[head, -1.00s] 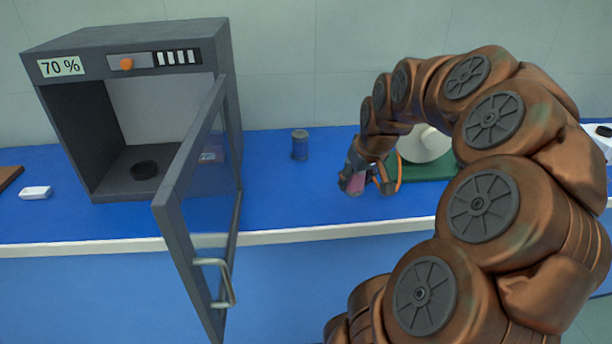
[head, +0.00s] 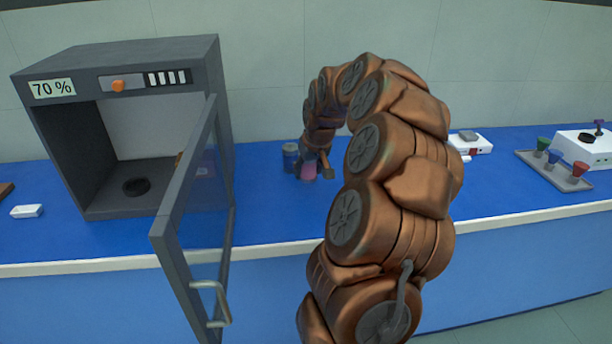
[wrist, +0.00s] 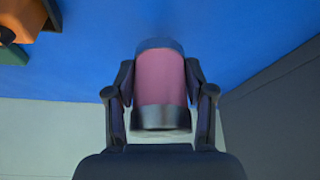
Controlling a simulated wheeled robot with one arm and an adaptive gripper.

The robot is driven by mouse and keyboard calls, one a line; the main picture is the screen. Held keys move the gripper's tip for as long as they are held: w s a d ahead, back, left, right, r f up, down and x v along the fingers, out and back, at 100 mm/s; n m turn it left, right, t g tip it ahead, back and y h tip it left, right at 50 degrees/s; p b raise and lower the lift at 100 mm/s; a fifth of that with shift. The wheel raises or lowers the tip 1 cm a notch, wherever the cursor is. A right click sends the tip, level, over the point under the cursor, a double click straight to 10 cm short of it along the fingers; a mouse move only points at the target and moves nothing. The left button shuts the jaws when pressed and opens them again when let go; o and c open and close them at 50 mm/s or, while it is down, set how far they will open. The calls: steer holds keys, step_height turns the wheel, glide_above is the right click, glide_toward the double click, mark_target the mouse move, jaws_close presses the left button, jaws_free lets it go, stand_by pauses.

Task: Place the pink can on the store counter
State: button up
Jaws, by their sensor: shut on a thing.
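The pink can (wrist: 160,78) is between the two fingers of my gripper (wrist: 161,95) in the wrist view, with dark bands at both ends. My gripper is shut on it. In the head view the pink can (head: 308,171) shows below my gripper (head: 313,167), close to the blue can. The blue counter (head: 270,214) runs under it with a pale front edge. I cannot tell whether the can touches the counter.
A blue can (head: 290,156) stands just left of the pink can. A dark cabinet (head: 222,110) with an open glass door (head: 195,185) stands left, a black disc (head: 136,187) inside. Clear counter lies in front.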

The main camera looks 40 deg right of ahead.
mark_target(306, 178)
steer(key=shift+w+f, duration=0.1)
steer(key=shift+w, duration=0.4)
steer(key=shift+f+p, duration=0.45)
steer(key=shift+f, duration=1.3)
steer(key=shift+f, duration=0.15)
steer(key=o, duration=1.4)
steer(key=shift+c, duration=0.2)
steer(key=b+v, duration=0.1)
steer(key=v, duration=1.1)
steer(key=shift+r, duration=0.2)
steer(key=shift+d, duration=0.1)
